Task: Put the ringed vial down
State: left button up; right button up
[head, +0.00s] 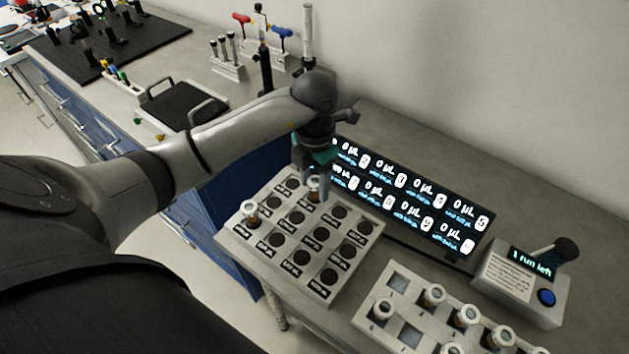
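My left gripper (314,190) points down over the far row of the white labelled rack (345,282). Its fingers are on either side of a small vial (313,188) with a brownish lower part, and they appear closed on it. The vial looks upright, at or just above a hole of the rack; the fingers partly hide it, and I cannot tell how deep it sits or make out a ring. The rack's other visible holes look empty. My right gripper is not in view.
A lit display (410,200) reading "0 µL" stands behind the rack. A second tray (397,282) with several capped vials is at the lower right, beside a box (515,287) reading "1 run left" with a blue button. A black handled tray (181,104) lies left of my arm.

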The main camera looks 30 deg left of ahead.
aim_at(315, 181)
pick_arm(q)
jog(key=shift+o, duration=0.6)
jog(key=shift+r, duration=0.2)
notch_tip(315, 181, up, 12)
jog(key=shift+p, duration=0.35)
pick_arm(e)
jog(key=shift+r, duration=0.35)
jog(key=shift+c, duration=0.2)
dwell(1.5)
